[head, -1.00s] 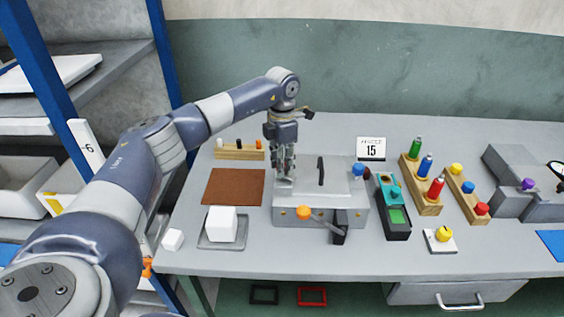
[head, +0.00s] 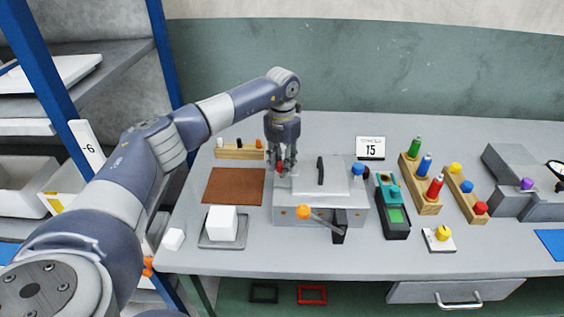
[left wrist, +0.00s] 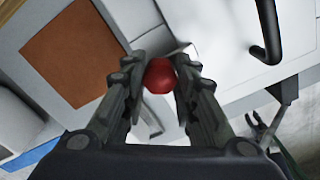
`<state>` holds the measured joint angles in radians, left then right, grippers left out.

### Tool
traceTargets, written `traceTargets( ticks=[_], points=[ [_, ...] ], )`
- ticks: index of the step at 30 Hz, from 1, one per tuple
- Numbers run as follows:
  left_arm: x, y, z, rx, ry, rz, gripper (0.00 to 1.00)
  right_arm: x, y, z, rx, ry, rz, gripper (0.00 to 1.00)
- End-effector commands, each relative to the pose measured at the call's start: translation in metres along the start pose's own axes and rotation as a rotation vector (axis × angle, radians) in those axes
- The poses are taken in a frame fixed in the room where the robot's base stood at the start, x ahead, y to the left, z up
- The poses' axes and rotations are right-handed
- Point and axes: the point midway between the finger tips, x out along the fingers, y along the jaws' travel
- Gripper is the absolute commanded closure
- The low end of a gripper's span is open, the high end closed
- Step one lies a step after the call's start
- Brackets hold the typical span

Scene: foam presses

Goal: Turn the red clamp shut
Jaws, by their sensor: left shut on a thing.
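The red clamp (head: 281,168) is at the left side of the grey press (head: 285,212), mostly covered by my gripper in the head view. In the left wrist view its round red knob (left wrist: 160,76) sits between the fingers. My left gripper (head: 284,165) points down from above and is shut on this knob, one finger on each side. The clamp's lower part is largely hidden, so I cannot tell how far it is turned. My right gripper is not in view.
The press has a black lid handle (head: 320,171), a blue knob (head: 358,169) at its right and an orange-ended lever (head: 304,212) in front. A brown mat (head: 233,187) lies at its left. A teal-and-black device (head: 392,205) stands close on its right.

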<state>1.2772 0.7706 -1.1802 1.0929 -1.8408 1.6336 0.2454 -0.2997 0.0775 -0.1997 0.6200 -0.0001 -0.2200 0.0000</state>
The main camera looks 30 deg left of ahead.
Motion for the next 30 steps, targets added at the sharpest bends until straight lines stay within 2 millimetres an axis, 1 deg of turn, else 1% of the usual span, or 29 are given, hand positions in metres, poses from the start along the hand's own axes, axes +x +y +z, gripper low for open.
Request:
traceTargets(
  ticks=[11,12,14,22,25,28,30],
  points=[
    [-0.001,0.000,0.001,-0.003,-0.003,0.000,0.97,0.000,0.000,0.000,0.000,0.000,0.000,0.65],
    [-0.001,0.001,0.001,-0.003,-0.003,0.001,0.64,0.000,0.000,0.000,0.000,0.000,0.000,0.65],
    [-0.001,0.000,0.001,-0.003,-0.003,0.000,0.52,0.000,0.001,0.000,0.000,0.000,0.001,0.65],
    [0.000,0.000,0.000,-0.002,-0.001,0.000,0.52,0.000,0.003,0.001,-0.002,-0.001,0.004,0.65],
    [-0.003,0.000,0.000,-0.002,-0.001,0.000,0.52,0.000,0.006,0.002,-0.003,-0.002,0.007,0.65],
    [-0.013,0.000,0.001,-0.002,-0.003,0.000,0.52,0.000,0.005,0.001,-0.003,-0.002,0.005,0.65],
    [-0.025,0.000,0.001,-0.003,-0.005,-0.001,0.52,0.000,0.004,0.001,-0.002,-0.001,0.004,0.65]
  ],
)
